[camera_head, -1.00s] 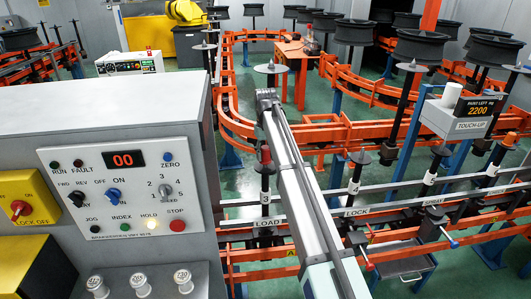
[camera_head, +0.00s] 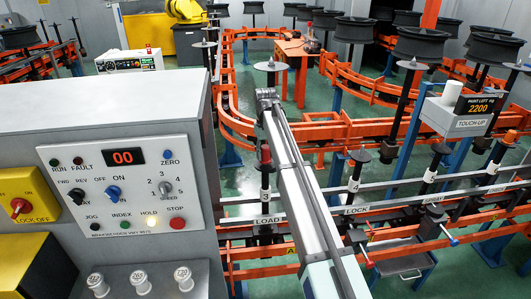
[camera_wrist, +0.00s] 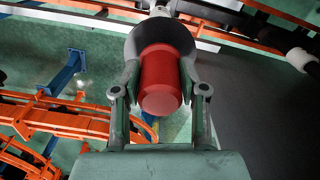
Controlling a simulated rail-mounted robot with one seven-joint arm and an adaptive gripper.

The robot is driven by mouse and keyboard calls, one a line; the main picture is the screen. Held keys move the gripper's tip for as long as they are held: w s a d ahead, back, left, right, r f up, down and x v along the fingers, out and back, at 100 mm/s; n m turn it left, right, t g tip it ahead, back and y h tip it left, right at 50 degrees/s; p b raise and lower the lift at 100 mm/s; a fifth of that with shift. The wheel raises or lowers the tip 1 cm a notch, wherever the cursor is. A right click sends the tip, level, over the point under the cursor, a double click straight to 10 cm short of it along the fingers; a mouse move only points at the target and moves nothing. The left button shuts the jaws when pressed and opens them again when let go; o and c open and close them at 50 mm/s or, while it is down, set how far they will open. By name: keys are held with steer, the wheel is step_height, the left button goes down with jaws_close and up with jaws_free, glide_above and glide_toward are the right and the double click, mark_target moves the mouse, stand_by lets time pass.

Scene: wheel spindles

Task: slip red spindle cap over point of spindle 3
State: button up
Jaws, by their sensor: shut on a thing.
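The red spindle cap (camera_wrist: 161,80) fills the space between the two fingers of my gripper (camera_wrist: 159,77) in the wrist view; the fingers are shut on its sides. The grey disc of a spindle (camera_wrist: 145,38) lies just beyond the cap, in line with it. In the head view the red cap (camera_head: 265,154) shows at the top of spindle 3 (camera_head: 265,196), the black post with a white 3 label. My arm crosses close to its right, and my fingers cannot be made out there. The spindle's point is hidden, so I cannot tell how far the cap sits over it.
The orange conveyor rail (camera_head: 232,120) curves behind spindle 3. Other labelled spindles (camera_head: 355,172) stand to the right along the LOAD and LOCK bar (camera_head: 375,208). The grey control cabinet (camera_head: 100,125) fills the left. A touch-up box (camera_head: 455,121) stands at right.

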steer(key=shift+f, duration=0.65)
stand_by(0.3)
steer(key=o, duration=1.1)
steer(key=shift+r, duration=0.15)
step_height(320, 180, up, 12)
steer(key=shift+f, duration=0.1)
steer(key=shift+d, duration=0.1)
